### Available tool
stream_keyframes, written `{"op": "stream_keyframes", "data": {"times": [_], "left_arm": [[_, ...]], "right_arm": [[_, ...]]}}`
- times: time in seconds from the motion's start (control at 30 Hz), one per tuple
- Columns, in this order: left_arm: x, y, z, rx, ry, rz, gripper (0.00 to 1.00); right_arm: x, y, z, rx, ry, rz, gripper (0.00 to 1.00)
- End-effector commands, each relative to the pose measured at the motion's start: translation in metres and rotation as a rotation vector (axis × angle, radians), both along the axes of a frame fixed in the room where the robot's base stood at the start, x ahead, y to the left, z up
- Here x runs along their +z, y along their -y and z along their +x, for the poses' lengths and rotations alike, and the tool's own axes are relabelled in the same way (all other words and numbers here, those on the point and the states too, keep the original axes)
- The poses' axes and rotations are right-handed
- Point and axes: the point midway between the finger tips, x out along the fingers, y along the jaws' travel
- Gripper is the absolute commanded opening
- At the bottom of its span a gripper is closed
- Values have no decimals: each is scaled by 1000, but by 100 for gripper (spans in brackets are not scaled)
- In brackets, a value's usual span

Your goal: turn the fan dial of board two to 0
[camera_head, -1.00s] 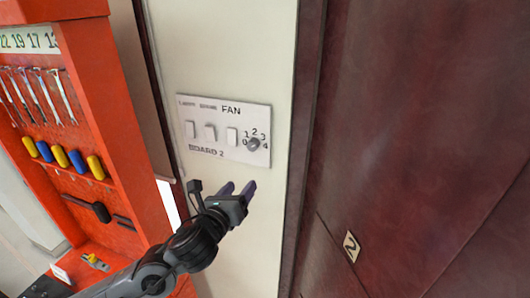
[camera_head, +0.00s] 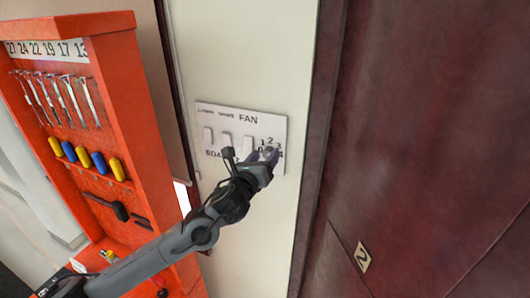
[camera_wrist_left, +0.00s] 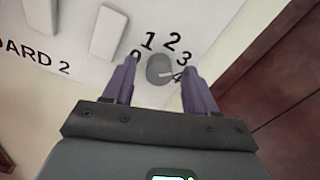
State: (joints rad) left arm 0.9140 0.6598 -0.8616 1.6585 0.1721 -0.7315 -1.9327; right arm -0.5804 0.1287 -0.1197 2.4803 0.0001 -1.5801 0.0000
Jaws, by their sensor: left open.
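The board two panel (camera_head: 232,112) is a white plate on the cream wall, with white rocker switches and the word FAN. In the left wrist view the fan dial (camera_wrist_left: 159,68) is a round grey knob with the numbers 0 to 4 arced around it. A light pointer mark on it seems to lie toward the 4. My left gripper (camera_head: 266,154) is open at the panel. In the left wrist view its purple fingers (camera_wrist_left: 155,80) stand on either side of the dial, with gaps showing. In the head view the gripper mostly hides the dial. My right gripper is not in view.
An orange tool rack (camera_head: 105,70) with wrenches and screwdrivers stands left of the wall. A dark red cabinet or door (camera_head: 430,130) with a number 2 tag (camera_head: 362,256) is at the right. The cream wall below the panel is clear.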

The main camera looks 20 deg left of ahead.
Motion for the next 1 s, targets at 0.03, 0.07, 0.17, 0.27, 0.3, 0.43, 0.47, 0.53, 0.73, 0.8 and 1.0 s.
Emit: {"op": "stream_keyframes", "data": {"times": [0.03,0.07,0.17,0.27,0.3,0.43,0.47,0.53,0.73,0.8,1.0], "left_arm": [[1,0,4,1,0,-1,57],[1,1,5,1,0,-1,57],[0,1,9,-1,0,0,57],[0,1,10,0,0,0,57],[0,1,10,0,0,0,57],[0,1,10,0,0,0,57],[0,1,10,0,0,0,57],[0,1,10,0,0,0,48],[0,1,10,0,0,0,17],[0,1,10,0,0,0,6],[-1,1,10,0,0,-6,1]], "right_arm": [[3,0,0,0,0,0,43],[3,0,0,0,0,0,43],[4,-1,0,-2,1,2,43],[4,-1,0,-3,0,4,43],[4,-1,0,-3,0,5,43],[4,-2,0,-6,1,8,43],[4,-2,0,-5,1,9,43],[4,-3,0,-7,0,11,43],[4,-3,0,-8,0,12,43],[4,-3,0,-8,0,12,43],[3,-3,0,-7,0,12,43]]}}
